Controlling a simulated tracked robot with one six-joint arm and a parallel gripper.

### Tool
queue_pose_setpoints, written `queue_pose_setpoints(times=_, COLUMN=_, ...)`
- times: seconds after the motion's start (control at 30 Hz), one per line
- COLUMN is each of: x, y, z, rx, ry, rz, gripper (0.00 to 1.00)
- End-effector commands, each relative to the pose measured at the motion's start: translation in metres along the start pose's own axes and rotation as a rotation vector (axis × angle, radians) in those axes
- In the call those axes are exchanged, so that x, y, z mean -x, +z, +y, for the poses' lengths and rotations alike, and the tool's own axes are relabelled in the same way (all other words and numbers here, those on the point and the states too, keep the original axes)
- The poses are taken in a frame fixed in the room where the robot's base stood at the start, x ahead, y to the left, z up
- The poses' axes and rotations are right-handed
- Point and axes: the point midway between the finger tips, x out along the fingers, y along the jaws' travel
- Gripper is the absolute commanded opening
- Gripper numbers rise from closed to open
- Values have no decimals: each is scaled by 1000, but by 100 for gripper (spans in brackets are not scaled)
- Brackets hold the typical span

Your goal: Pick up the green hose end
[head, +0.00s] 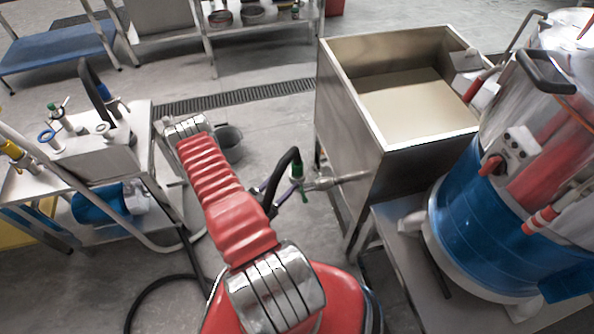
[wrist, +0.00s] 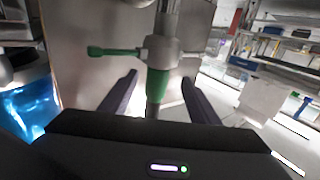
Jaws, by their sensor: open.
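The green hose end (wrist: 157,85) is at the middle of the wrist view, upright below a metal valve (wrist: 160,48) with a green lever (wrist: 115,52) to the left. A dark hose (wrist: 152,111) runs down from it. My gripper (wrist: 160,77) is open, with one dark finger on each side of the hose end and visible gaps on both sides. In the head view the green hose end (head: 297,171) is by the outlet pipe of a metal tank (head: 361,120).
A blue and steel grinder (head: 465,225) stands on a metal stand at the right. A metal table (head: 80,160) with fittings and hoses is at the left. A black hose (head: 150,288) lies on the floor.

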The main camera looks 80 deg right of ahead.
Motion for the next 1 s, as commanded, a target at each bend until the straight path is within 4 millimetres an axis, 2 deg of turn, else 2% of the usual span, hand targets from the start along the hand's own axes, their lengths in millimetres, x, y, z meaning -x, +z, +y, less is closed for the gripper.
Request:
queue_pose_setpoints(times=0.47, x=-54, y=0, z=1, rx=-1, ry=3, rz=0, gripper=56)
queue_pose_setpoints(times=1.0, x=-64, y=-1, z=1, rx=-1, ry=3, rz=0, gripper=56)
